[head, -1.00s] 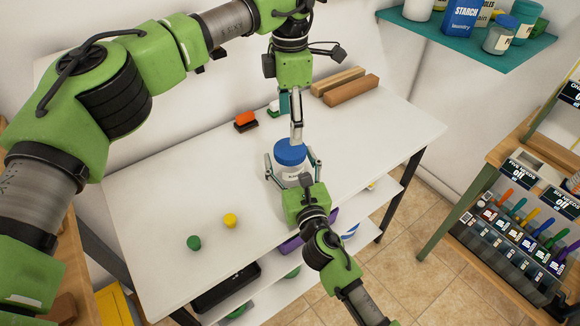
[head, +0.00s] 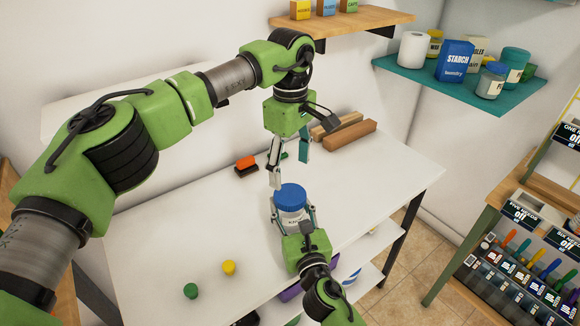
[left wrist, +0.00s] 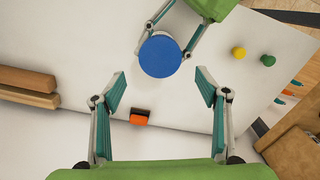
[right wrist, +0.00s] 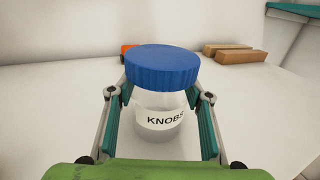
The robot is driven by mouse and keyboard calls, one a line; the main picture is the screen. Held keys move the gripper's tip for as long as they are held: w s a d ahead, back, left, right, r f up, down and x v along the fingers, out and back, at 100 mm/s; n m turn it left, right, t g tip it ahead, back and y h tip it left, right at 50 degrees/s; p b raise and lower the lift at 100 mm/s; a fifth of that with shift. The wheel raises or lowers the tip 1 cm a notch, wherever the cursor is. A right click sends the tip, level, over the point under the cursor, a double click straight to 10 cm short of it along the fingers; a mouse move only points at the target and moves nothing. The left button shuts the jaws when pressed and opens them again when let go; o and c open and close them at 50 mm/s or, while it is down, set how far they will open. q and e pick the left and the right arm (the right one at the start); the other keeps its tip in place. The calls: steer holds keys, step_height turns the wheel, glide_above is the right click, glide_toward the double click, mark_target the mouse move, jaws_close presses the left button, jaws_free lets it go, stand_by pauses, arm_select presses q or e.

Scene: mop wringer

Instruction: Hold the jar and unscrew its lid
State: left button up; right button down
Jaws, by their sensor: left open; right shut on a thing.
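The jar (head: 291,213) is clear with a white label reading "KNOBS" and stands upright on the white table. Its blue lid (head: 290,196) sits on top; the lid also shows in the left wrist view (left wrist: 160,56) and the right wrist view (right wrist: 162,68). My right gripper (head: 294,216) is shut around the jar body (right wrist: 160,120) from the front, below the lid. My left gripper (head: 289,170) is open and empty above the table, just behind and above the lid. In the left wrist view the lid lies beyond its spread fingers (left wrist: 160,90).
An orange-and-black brush (head: 246,166) and two wooden blocks (head: 347,137) lie at the table's back. A green cap (head: 191,290) and a yellow cap (head: 228,267) lie at the front left. The white table (head: 180,220) is clear left of the jar.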

mark_target(290, 194)
arm_select(q)
steer(key=m, duration=0.8)
steer(key=shift+f, duration=4)
steer(key=shift+c, duration=0.2)
